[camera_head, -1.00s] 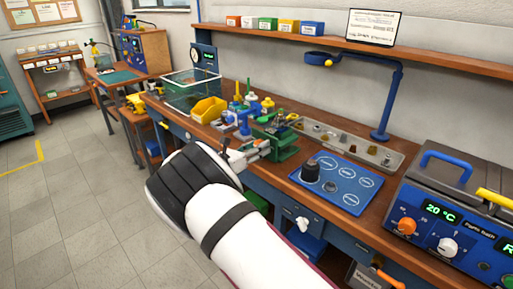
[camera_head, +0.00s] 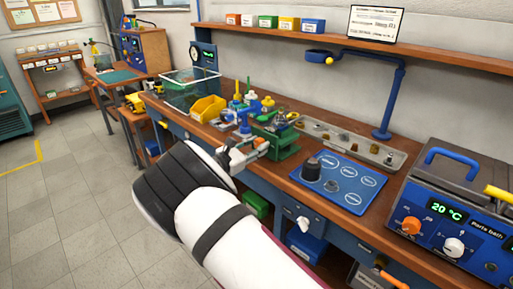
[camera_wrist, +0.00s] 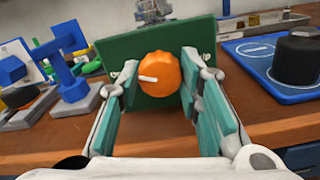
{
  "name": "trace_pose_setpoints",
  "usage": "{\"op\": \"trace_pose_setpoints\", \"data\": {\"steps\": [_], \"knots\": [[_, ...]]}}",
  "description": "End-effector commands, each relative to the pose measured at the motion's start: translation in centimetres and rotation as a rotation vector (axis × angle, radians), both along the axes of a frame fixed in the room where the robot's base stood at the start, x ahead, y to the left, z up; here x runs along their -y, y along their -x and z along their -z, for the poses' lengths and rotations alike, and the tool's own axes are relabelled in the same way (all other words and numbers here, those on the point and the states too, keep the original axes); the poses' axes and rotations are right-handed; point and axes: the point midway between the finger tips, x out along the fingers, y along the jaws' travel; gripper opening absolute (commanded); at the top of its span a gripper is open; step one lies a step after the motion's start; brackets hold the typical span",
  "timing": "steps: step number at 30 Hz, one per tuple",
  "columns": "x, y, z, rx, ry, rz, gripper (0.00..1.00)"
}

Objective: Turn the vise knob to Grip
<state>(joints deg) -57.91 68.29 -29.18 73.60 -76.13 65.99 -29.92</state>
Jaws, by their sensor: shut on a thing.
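The green vise (camera_head: 285,140) stands at the front edge of the wooden bench in the head view. In the wrist view its green front plate (camera_wrist: 110,60) carries a round orange knob (camera_wrist: 163,76) with a white pointer mark, which points left and almost level. My gripper (camera_wrist: 165,85) has its teal-padded fingers on either side of the knob and is shut on it. No Grip label can be read.
A blue mat (camera_head: 340,180) with a black cylinder (camera_head: 311,169) lies right of the vise. A yellow bin (camera_head: 208,108) and blue fixtures stand to the left. A metal tray (camera_head: 350,145) lies behind. The blue bath unit (camera_head: 450,215) is at far right.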

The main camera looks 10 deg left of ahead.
Motion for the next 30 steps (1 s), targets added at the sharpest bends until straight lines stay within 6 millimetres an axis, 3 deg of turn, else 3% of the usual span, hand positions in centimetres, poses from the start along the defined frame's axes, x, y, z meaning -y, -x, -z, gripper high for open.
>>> {"op": "trace_pose_setpoints", "data": {"steps": [30], "knots": [[-0.01,-0.09,0.02,0.595,-0.761,-0.001,0.04]]}}
